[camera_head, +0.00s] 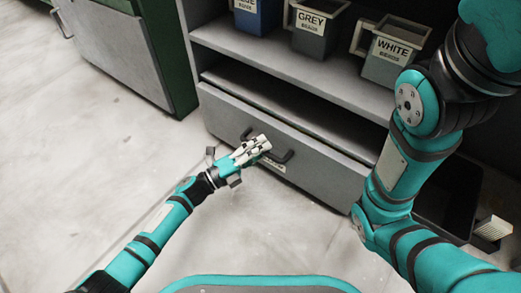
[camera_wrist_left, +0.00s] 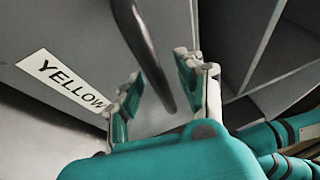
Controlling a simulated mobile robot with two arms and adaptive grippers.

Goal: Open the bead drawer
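The grey drawer (camera_head: 320,165) is the wide low front of the cabinet, with a dark bar handle (camera_head: 284,158) on it. A gap shows above its front edge. In the left wrist view the handle (camera_wrist_left: 143,45) runs between the two fingers of my left gripper (camera_wrist_left: 163,92). The fingers stand apart, one on each side of the bar; I cannot tell whether they touch it. In the head view my left gripper (camera_head: 254,150) is at the middle of the handle and hides part of it. A label reading YELLOW (camera_wrist_left: 62,80) is on the drawer front. My right gripper is out of view.
Bins labelled GREY (camera_head: 312,30) and WHITE (camera_head: 397,55) and a blue bin (camera_head: 255,15) stand on the shelf (camera_head: 290,62) above the drawer. A green and grey cabinet (camera_head: 120,50) stands at left. My right arm covers the drawer's right end. The floor (camera_head: 90,150) at left is clear.

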